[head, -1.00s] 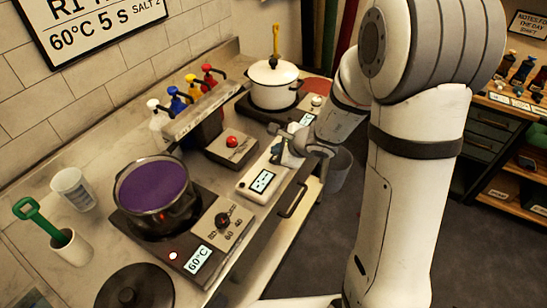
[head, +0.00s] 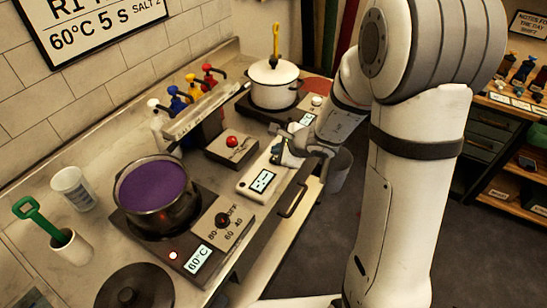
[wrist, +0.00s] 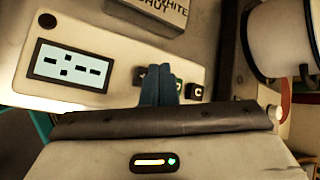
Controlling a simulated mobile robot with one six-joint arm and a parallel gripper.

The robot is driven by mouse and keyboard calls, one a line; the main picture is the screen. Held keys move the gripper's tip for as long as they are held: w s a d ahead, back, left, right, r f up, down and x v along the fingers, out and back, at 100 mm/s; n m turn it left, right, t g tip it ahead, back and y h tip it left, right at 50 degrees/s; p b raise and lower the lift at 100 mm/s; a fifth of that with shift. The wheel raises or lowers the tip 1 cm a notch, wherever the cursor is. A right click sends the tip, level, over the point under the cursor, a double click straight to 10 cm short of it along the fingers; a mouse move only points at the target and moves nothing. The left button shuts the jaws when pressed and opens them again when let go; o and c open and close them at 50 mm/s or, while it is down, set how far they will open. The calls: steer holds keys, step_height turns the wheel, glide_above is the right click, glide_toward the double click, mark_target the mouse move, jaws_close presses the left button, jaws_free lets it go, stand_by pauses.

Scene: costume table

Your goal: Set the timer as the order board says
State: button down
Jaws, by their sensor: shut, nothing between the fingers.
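The timer (head: 262,181) is a white box on the counter's front part, with a display showing dashes and a colon. In the head view my gripper (head: 283,153) is over the timer's far end. The order board (head: 95,28) on the wall shows "60°C 5 s SALT 2"; its upper line is cut off.
A pot of purple liquid (head: 152,188) stands on a hotplate (head: 188,240) reading 60°C. A box with a red button (head: 232,146) sits behind the timer. Coloured pump bottles (head: 176,98) and a lidded white pot (head: 273,84) are farther back.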

steer(key=shift+f+b, duration=0.45)
steer(key=shift+b, duration=0.15)
steer(key=shift+f+b, duration=0.4)
steer(key=shift+b, duration=0.2)
stand_by(0.6)
steer(key=shift+r, duration=0.15)
steer(key=shift+r+p, duration=0.6)
steer(key=shift+r, duration=0.15)
step_height(320, 180, up, 5)
steer(key=p, duration=0.3)
steer(key=shift+p, duration=0.4)
stand_by(0.5)
